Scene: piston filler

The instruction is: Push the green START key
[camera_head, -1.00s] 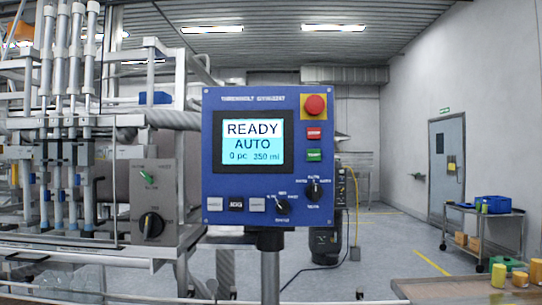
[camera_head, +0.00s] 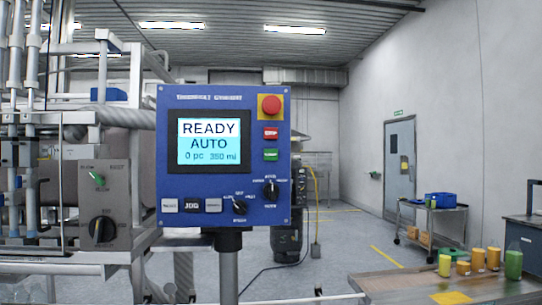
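The screen (camera_head: 209,142) reads READY, AUTO, 0 pc and 350 ml. Two black rotary knobs (camera_head: 270,190) and a row of small keys (camera_head: 192,205) are lower on the panel. Neither of my grippers shows in the view.
A filling machine with pipes and a grey switch box (camera_head: 103,200) stands left of the panel. A table (camera_head: 400,285) with several yellow, orange and green containers is at the lower right. A cart (camera_head: 432,225) stands farther back. The space before the panel looks clear.

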